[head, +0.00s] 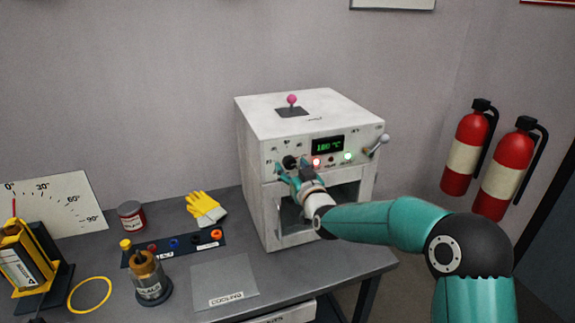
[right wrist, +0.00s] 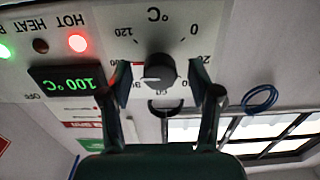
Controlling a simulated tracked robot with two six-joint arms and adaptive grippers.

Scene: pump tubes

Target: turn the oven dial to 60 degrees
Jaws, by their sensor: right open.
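The white oven (head: 262,190) stands on the grey bench. Its black dial (head: 290,161) is at the upper left of the front panel, partly covered by my gripper. The green display (right wrist: 65,81) reads 100 °C. My right gripper (head: 291,172) is at the dial. Its open fingers (right wrist: 160,76) stand either side of the knob, with gaps visible. My left gripper is not in view.
A red lamp (right wrist: 77,43) is lit on the panel. A grey-knobbed lever (head: 378,145) sticks out at the oven's right. Fire extinguishers (head: 508,170) hang at right.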

